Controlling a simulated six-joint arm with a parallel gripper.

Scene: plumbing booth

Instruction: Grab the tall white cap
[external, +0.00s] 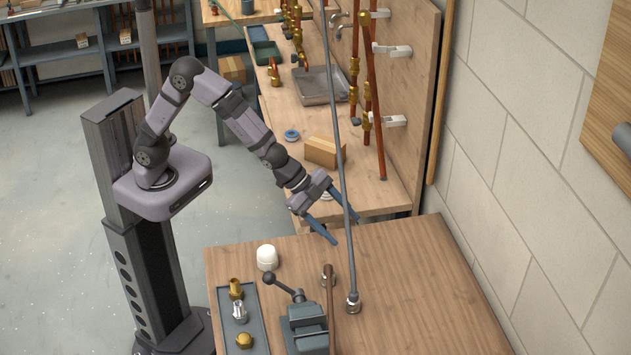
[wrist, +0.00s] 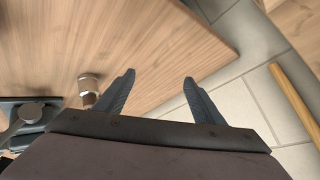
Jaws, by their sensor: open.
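The tall white cap (external: 267,257) stands upright on the wooden table, near its left back corner in the external view. It does not show in the wrist view. My gripper (external: 346,231) is open and empty, above the back edge of the table, to the right of the cap and apart from it.
A grey tray (external: 254,291) with brass and chrome fittings lies just in front of the cap. A vise (external: 304,325) stands right of the tray. A tall grey pipe (external: 346,190) rises from a metal base (wrist: 88,82) on the table. The table's right side (external: 430,290) is clear.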

